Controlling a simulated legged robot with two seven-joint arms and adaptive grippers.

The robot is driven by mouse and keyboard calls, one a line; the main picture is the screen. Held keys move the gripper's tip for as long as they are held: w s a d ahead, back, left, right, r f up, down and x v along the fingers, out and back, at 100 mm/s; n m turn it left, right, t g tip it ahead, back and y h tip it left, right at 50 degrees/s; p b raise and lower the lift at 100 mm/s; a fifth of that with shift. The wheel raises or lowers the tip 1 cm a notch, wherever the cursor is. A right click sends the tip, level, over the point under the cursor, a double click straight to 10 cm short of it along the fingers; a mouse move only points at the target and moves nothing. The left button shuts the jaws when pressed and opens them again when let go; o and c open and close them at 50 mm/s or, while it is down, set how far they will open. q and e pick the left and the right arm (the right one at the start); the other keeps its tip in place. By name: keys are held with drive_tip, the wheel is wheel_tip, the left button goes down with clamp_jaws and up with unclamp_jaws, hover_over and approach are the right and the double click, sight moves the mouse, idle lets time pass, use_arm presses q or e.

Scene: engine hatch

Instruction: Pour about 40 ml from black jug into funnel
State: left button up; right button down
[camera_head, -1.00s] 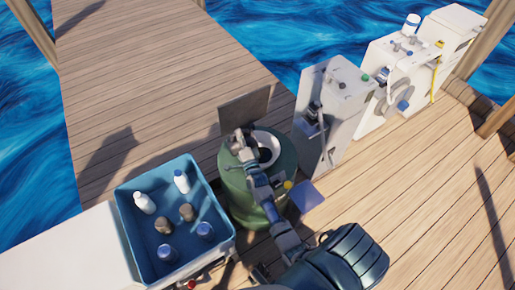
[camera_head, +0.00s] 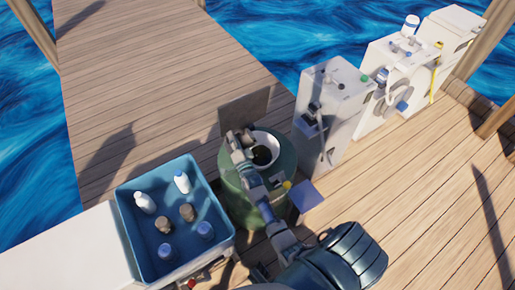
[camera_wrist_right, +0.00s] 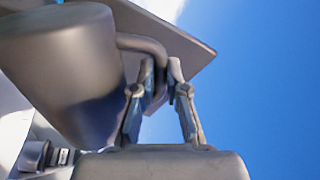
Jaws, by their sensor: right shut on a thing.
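The black jug (camera_wrist_right: 62,70) fills the left of the right wrist view as a dark grey cylinder with a curved handle (camera_wrist_right: 143,44). My right gripper (camera_wrist_right: 162,75) is shut on that handle. In the head view, my right gripper (camera_head: 240,146) is at the left side of the white-rimmed opening (camera_head: 284,141) on top of the green drum (camera_head: 236,190). The jug is hard to make out there, and its tilt is unclear. A dark round shape (camera_head: 264,156) inside the opening may be the funnel. No liquid stream shows. My left gripper is not in view.
A raised dark hatch lid (camera_head: 245,110) stands behind the opening. A blue crate (camera_head: 128,228) with several bottles is at the left. White cabinets (camera_head: 340,112) stand to the right. The wooden deck (camera_head: 415,190) is clear at the right.

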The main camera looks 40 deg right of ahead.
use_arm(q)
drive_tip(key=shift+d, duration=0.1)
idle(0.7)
use_arm(e)
drive_tip(key=shift+w+a+n, duration=0.1)
drive_tip(key=shift+n, duration=0.2)
drive_tip(key=shift+w+a+n+y+p, duration=0.2)
drive_tip(key=shift+a+n+y+p, duration=0.25)
drive_tip(key=shift+n, duration=0.25)
drive_tip(key=shift+a+f+n, duration=0.15)
drive_tip(key=shift+f+n, duration=0.05)
drive_tip(key=shift+n, duration=0.4)
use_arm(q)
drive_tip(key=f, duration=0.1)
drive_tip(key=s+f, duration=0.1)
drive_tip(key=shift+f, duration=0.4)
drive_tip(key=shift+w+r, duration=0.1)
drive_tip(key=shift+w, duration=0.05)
use_arm(e)
drive_tip(key=shift+w+a, duration=0.1)
